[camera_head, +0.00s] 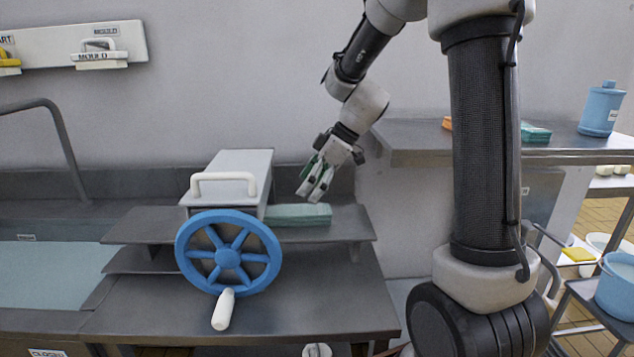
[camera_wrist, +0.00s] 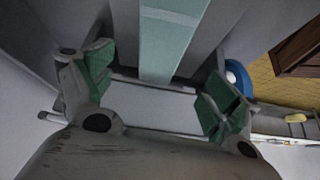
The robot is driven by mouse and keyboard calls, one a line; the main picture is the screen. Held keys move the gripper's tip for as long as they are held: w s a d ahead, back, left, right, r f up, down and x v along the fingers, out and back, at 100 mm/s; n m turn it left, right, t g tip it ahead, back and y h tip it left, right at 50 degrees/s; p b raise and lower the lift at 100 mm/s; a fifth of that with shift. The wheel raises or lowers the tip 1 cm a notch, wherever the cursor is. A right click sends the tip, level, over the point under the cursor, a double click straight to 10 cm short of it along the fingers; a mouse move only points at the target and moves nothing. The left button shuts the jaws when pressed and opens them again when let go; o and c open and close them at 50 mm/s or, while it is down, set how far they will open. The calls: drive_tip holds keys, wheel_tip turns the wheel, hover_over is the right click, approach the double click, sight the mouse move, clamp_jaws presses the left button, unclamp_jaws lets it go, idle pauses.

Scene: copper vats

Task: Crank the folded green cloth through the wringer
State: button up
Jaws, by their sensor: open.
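The folded green cloth (camera_head: 300,214) lies flat on the right-hand shelf of the wringer, beside its housing. The wringer (camera_head: 240,165) is a grey box with a white handle on top. Its blue crank wheel (camera_head: 228,252) faces the camera, with the white crank grip (camera_head: 223,309) at the bottom. My gripper (camera_head: 316,194) is open and empty, pointing down just above the cloth, apart from it. In the wrist view the cloth (camera_wrist: 168,40) shows as a pale green strip beyond my spread, green-padded fingers (camera_wrist: 158,84). The wringer's inside is hidden.
A sink (camera_head: 55,270) is at the left. A grey shelf (camera_head: 400,135) at the right holds a blue jar (camera_head: 601,108) and more folded green cloth (camera_head: 535,133). A blue bucket (camera_head: 616,285) stands at far right. The bench in front of the wringer is clear.

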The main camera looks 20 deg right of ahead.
sight(295, 209)
drive_tip(key=shift+n, duration=0.4)
drive_tip(key=shift+f, duration=0.1)
drive_tip(key=shift+x, duration=3.8)
drive_tip(key=c, duration=1.3)
drive_tip(key=shift+d, duration=0.15)
